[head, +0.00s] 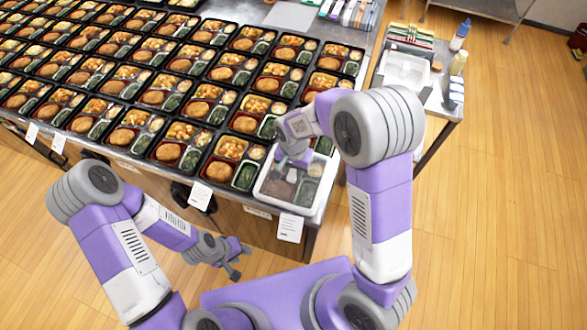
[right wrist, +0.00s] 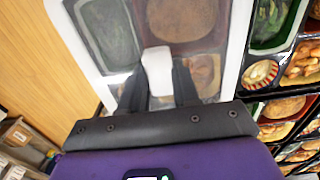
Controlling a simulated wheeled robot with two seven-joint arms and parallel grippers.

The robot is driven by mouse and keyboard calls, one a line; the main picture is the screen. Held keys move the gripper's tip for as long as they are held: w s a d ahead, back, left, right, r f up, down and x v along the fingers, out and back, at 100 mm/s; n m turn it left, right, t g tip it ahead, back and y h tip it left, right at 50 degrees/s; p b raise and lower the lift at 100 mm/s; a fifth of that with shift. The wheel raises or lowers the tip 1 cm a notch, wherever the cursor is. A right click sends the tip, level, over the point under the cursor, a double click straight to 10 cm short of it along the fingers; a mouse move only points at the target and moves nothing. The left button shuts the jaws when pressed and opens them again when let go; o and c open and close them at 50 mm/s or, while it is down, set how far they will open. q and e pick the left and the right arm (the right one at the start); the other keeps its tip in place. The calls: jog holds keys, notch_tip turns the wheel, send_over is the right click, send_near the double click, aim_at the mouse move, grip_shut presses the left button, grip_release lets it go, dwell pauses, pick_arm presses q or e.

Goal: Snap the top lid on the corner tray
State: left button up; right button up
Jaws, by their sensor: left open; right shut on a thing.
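The corner tray (head: 306,190) is at the near right corner of the table, its food showing dimly through the top lid. The top lid (head: 285,202) is see-through with a white rim and lies over the tray; it fills the upper part of the right wrist view (right wrist: 110,38). My right gripper (head: 292,163) is above the lid, its fingers (right wrist: 160,88) shut on a pale tab in the lid's middle. I cannot tell whether the rim is fully seated. My left gripper (head: 234,262) is open and empty, in front of the table, away from the tray.
Rows of open bento trays (head: 172,150) fill the table to the left and behind, close beside the lidded tray. A side table at the right holds a pale clear container (head: 405,70) and bottles (head: 460,36). Paper tags (head: 289,228) hang from the front edge.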

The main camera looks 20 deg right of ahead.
jog(key=shift+f, duration=0.25)
dwell(0.4)
jog(key=o, duration=1.6)
jog(key=shift+r+p, duration=3.25)
jog(key=shift+r, duration=0.8)
